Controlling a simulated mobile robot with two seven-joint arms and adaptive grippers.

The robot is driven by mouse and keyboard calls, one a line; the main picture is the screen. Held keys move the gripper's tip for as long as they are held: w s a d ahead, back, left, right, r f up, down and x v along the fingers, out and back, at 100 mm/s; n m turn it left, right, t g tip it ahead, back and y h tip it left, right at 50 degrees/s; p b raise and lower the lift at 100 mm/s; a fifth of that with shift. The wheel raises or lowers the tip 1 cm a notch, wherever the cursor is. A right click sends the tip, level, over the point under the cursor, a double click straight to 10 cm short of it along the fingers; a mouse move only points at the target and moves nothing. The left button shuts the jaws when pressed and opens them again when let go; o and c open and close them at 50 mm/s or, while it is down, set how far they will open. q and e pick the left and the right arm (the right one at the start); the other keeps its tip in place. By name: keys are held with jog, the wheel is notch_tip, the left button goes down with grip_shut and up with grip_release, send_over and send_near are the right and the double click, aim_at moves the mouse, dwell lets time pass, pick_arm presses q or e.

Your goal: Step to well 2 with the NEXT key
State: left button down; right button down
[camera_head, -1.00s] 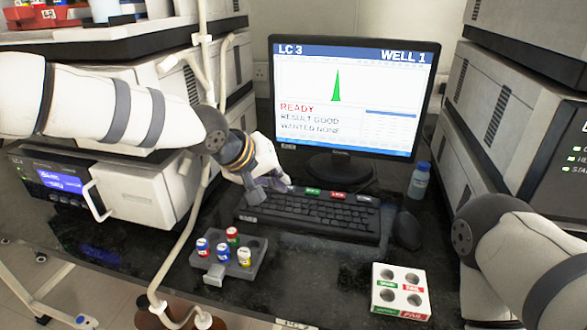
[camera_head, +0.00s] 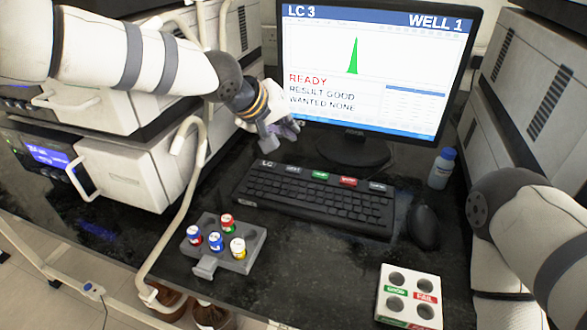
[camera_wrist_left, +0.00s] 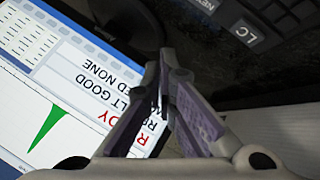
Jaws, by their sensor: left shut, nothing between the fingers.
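The monitor (camera_head: 375,70) shows LC 3, WELL 1, a green peak, READY, RESULT GOOD and WANTED NONE. The black keyboard (camera_head: 315,200) lies in front of it. Its top row has a dark key (camera_head: 293,170) beside the LC label, then a green, a red and another dark key. In the left wrist view that key reads NEXT (camera_wrist_left: 207,4), cut by the top edge. My left gripper (camera_head: 289,131) is shut and empty, held apart from the keys, above the keyboard's back left. Its closed tips (camera_wrist_left: 163,62) overlap the screen's edge in the wrist view. My right gripper is out of view.
A grey rack (camera_head: 250,245) with several capped vials stands front left of the keyboard. A white GOOD/FAIL rack (camera_head: 408,298) is at front right. A mouse (camera_head: 424,227) and a blue-capped bottle (camera_head: 442,168) are right of the keyboard. A pale tube runs down the left.

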aim_at(290, 168)
pick_arm(q)
jog(key=shift+f, duration=3.05)
jog(key=shift+f, duration=0.2)
jog(key=shift+f, duration=0.2)
jog(key=shift+f, duration=0.45)
jog(key=shift+r, duration=0.85)
jog(key=shift+r, duration=0.1)
jog(key=shift+r+p, duration=0.3)
jog(key=shift+r, duration=2.15)
